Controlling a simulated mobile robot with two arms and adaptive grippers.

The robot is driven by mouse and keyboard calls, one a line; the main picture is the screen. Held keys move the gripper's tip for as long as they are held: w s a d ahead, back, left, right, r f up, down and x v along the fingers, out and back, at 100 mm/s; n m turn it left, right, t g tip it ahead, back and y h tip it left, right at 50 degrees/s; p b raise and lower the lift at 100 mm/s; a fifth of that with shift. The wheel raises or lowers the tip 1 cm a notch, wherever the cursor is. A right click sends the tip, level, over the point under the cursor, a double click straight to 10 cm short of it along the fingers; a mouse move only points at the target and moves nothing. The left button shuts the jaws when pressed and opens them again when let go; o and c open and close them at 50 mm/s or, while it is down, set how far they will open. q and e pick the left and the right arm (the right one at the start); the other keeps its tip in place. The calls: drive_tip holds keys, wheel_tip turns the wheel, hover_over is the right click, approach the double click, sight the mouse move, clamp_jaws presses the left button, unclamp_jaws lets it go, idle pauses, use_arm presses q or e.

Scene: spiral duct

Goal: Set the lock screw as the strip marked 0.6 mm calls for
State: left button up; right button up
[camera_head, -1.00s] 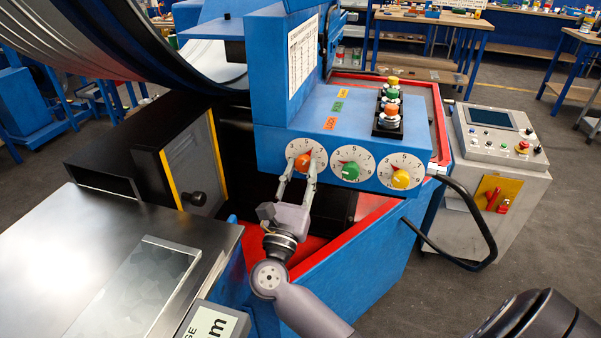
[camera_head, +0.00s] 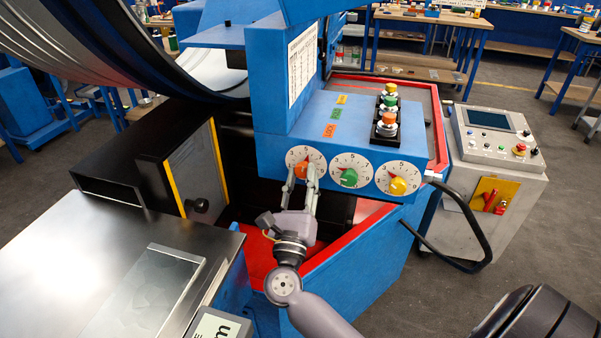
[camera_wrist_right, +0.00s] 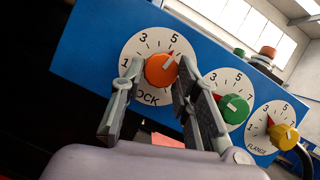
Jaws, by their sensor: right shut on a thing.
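The orange lock knob (camera_head: 302,170) sits on a white numbered dial at the left of the blue panel. It also shows in the right wrist view (camera_wrist_right: 161,70), with "OCK" legible below it and its red pointer near the 5. My right gripper (camera_head: 303,178) is shut on this knob, one finger on each side. The fingers also show in the right wrist view (camera_wrist_right: 155,100). A silvery sheet (camera_head: 148,290) lies on the metal table at left. A gauge display (camera_head: 217,326) is cut off at the bottom edge, its number out of frame. My left gripper is not in view.
A green knob (camera_head: 349,177) and a yellow knob (camera_head: 398,186) are to the right. A printed chart (camera_head: 303,62) is on the blue post, too small to read. Several buttons (camera_head: 387,110) stand on top. A grey console (camera_head: 495,150) and black cable (camera_head: 470,220) are at right.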

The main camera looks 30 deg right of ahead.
drive_tip(key=n+y+p, duration=0.1)
drive_tip(key=n+p, duration=0.1)
drive_tip(key=n+t+y+p, duration=0.1)
drive_tip(key=n+p, duration=0.2)
drive_tip(key=n+y+p, duration=0.1)
drive_tip(key=n+p, duration=0.1)
drive_tip(key=n, duration=0.1)
drive_tip(key=shift+s+d+r+y+p, duration=0.2)
drive_tip(key=shift+r+y+p, duration=0.1)
drive_tip(key=shift+r+p, duration=0.1)
drive_tip(key=shift+f+n+y+p, duration=0.2)
drive_tip(key=shift+n+y+p, duration=0.3)
drive_tip(key=shift+n+p, duration=0.65)
drive_tip(key=o, duration=1.2)
drive_tip(key=shift+c, duration=0.2)
drive_tip(key=v, duration=1.2)
